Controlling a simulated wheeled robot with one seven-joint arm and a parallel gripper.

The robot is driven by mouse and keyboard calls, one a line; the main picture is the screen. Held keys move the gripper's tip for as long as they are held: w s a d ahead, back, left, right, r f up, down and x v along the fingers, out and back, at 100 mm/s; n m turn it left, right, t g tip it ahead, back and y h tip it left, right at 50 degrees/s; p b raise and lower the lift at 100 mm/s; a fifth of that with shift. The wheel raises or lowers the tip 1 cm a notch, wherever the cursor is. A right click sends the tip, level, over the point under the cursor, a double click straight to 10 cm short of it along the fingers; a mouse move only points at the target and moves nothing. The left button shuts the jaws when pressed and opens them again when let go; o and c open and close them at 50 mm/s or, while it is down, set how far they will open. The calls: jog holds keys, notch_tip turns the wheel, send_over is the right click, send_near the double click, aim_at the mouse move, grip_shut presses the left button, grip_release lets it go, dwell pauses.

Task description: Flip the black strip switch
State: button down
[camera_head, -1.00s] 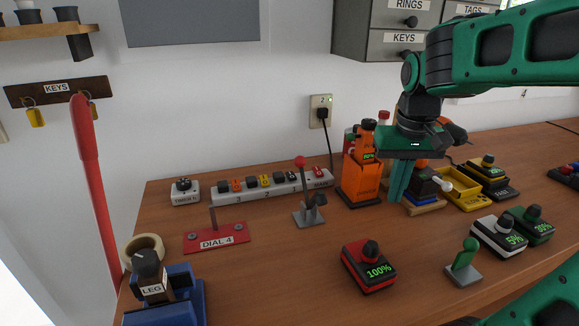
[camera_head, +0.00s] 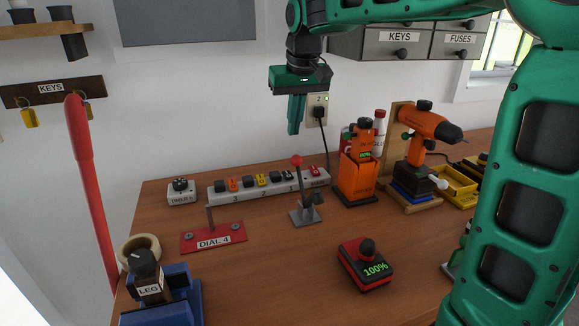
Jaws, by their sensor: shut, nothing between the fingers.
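A white power strip (camera_head: 265,191) lies along the back of the bench, marked 3, 2, 1 and MAIN. A red piece (camera_head: 315,171) sits at the MAIN end. Which black piece is the switch, and its position, are too small to tell. My gripper (camera_head: 293,131) is shut and empty, pointing down, in the air above the strip's right half, apart from it.
A grey lever with a red knob (camera_head: 297,160) stands in front of the strip's right end. An orange charger (camera_head: 357,178) and a drill (camera_head: 430,124) stand to the right. A black cord (camera_head: 325,148) hangs from the wall outlet. A timer (camera_head: 181,191) sits left.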

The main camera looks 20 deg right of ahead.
jog(key=shift+f, duration=0.1)
send_near(288, 172)
notch_tip(288, 172, down, 5)
jog(key=shift+w+r, duration=0.1)
jog(key=shift+f, duration=0.55)
jog(key=shift+f, duration=0.25)
jog(key=shift+r, duration=0.1)
jog(key=shift+w+r, duration=0.2)
jog(key=shift+w, duration=0.45)
